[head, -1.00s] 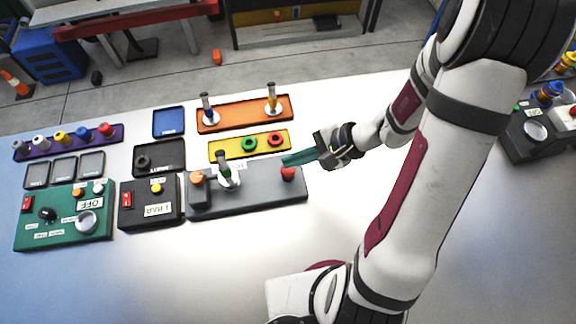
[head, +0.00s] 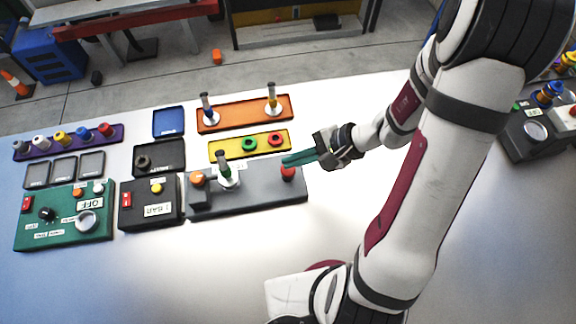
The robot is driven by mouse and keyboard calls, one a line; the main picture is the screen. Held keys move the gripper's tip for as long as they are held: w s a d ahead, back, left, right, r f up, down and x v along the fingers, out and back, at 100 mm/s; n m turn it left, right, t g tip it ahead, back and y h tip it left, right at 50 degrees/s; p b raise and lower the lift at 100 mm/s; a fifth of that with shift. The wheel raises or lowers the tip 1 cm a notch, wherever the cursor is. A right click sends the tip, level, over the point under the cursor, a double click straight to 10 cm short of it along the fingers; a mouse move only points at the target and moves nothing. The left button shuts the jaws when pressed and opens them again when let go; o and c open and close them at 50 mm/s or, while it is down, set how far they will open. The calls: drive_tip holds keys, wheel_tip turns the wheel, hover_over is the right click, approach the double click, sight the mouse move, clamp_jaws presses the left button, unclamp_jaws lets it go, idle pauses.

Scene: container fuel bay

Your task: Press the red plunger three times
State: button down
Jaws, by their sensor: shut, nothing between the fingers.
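The red plunger (head: 288,173) stands at the right end of a grey block (head: 255,197) on the white table. My gripper (head: 286,161) has teal fingers and reaches in from the right. Its fingertips are shut with nothing between them, right at the top of the red plunger. The fingers partly hide the plunger's top. I cannot tell whether they touch it or hover just above it.
On the same block stand a green-topped piece (head: 224,170) in a white holder and an orange knob (head: 197,178). A yellow tray (head: 222,150) with green and red rings lies just behind. A black box (head: 150,205) stands to the left.

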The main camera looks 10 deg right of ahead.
sight(294, 169)
drive_tip(key=shift+f, duration=0.3)
drive_tip(key=shift+f, duration=1.35)
idle(1.0)
drive_tip(key=shift+r, duration=1.8)
drive_tip(key=shift+r, duration=2.5)
wheel_tip(294, 169, up, 4)
drive_tip(key=shift+f, duration=0.1)
